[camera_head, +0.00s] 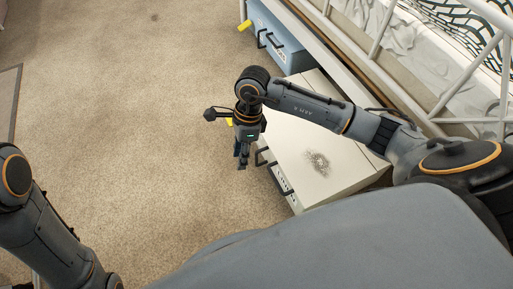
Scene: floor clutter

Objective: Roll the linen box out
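A white linen box (326,185) with a dark speckled mark on its lid sits on the carpet, partly under the bed frame at the right. Dark handles (279,179) are on its left-facing side. My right gripper (242,163) points down just left of the handles, apart from the box as far as I can see. Its fingers are small and dark, and I cannot tell whether they are open or shut. My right arm hides part of the box's far side. My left arm shows at the lower left, but its gripper is out of view.
A blue box (277,38) with dark handles and a yellow part stands farther back beside the bed. The white metal bed frame (375,35) runs along the right. The carpet (130,100) to the left is clear, with a dark-edged mat (8,100) at the far left.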

